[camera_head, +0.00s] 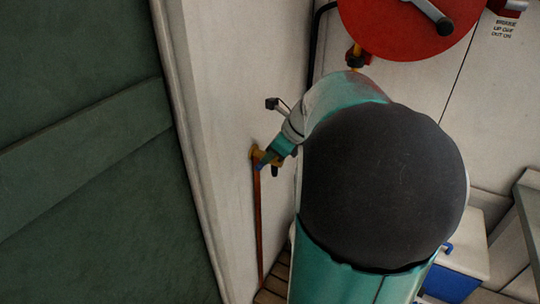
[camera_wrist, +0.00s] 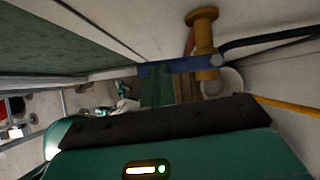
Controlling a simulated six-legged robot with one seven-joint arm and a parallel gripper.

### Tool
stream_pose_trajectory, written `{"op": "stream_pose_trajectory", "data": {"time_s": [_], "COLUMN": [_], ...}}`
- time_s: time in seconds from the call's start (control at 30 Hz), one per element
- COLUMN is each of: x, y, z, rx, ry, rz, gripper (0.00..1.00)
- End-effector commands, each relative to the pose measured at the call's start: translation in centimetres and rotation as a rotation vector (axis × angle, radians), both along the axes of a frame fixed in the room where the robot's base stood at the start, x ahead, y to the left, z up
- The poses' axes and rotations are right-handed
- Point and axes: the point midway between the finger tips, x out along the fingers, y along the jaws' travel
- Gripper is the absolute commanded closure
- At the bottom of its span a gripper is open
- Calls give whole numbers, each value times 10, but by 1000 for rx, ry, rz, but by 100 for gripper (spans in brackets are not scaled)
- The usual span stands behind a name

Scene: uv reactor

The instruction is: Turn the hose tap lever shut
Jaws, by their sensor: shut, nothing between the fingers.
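The hose tap is a brass fitting on the pale wall; it shows in the head view (camera_head: 256,152) and larger in the wrist view (camera_wrist: 203,32). Its flat blue lever (camera_wrist: 185,66) runs level across the wrist view, from the tap body out to the left. In the head view only a small blue bit of it (camera_head: 262,164) shows beside my fingertips. My gripper (camera_head: 273,155) is shut and empty at the tap.
A red hose reel (camera_head: 405,25) hangs on the wall above right. An orange-red hose (camera_head: 257,225) runs down the wall below the tap. A blue and white box (camera_head: 455,283) stands at lower right. A dark green panel (camera_head: 80,150) fills the left. My arm hides the middle.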

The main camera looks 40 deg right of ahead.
Motion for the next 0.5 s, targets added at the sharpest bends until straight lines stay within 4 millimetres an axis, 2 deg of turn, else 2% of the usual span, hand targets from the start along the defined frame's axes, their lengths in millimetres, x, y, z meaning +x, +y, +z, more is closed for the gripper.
{"op": "stream_pose_trajectory", "data": {"time_s": [0.03, 0.3, 0.5], "x": [-1, -10, -14], "y": [3, -5, -10], "z": [-10, -10, 6], "rx": [11, 7, 3], "ry": [16, 17, 12], "rz": [8, 3, 5], "gripper": [100, 100, 100]}}
